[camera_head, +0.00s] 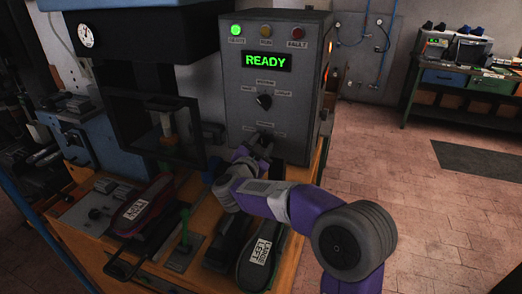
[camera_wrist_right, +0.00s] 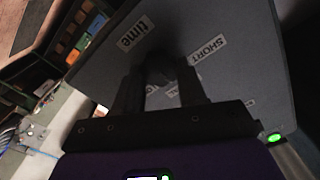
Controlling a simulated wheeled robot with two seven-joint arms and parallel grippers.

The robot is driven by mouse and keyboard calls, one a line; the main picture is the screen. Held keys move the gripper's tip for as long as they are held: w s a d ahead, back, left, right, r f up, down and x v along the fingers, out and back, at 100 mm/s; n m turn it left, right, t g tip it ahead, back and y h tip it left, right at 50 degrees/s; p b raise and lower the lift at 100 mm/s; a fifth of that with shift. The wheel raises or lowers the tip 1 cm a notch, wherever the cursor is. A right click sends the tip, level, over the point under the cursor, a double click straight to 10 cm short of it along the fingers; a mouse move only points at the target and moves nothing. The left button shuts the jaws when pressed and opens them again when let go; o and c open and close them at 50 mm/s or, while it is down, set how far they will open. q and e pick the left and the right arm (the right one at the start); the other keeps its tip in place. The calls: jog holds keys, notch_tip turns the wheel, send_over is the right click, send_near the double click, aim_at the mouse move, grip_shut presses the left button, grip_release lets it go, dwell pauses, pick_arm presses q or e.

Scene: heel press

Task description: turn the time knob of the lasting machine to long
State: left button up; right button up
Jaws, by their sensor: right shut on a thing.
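The grey control box (camera_head: 240,80) of the lasting machine carries a lit green READY display (camera_head: 266,62). My right gripper (camera_head: 258,143) is at the lower part of its front panel. In the right wrist view my right gripper (camera_wrist_right: 160,80) is shut on the dark time knob (camera_wrist_right: 158,68), with a finger on each side. A "time" label (camera_wrist_right: 136,33) and a "SHORT" label (camera_wrist_right: 207,50) show beside the knob. Another label behind the fingers is partly hidden. The knob's pointer direction cannot be read. My left gripper is not in view.
An upper black knob (camera_head: 263,101) sits above my right gripper on the panel. A shoe form marked LARGE LEFT (camera_head: 262,252) and a dark red shoe form (camera_head: 142,205) lie on the wooden bench. The press frame (camera_head: 125,90) stands left; open floor lies right.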

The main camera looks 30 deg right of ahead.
jog(key=m+b, duration=0.1)
jog(key=m, duration=0.1)
jog(key=m+b, duration=0.3)
jog(key=m, duration=0.1)
jog(key=shift+s+f+m, duration=0.1)
jog(key=shift+f+m, duration=0.15)
jog(key=shift+m, duration=0.05)
jog(key=shift+m+b, duration=2.1)
jog(key=shift+m, duration=0.5)
jog(key=shift+r, duration=0.1)
jog(key=o, duration=1.1)
jog(key=shift+c, duration=0.2)
jog(key=v, duration=0.7)
jog(key=shift+s+a+p, duration=0.15)
jog(key=shift+a+p, duration=0.05)
jog(key=shift+p, duration=0.2)
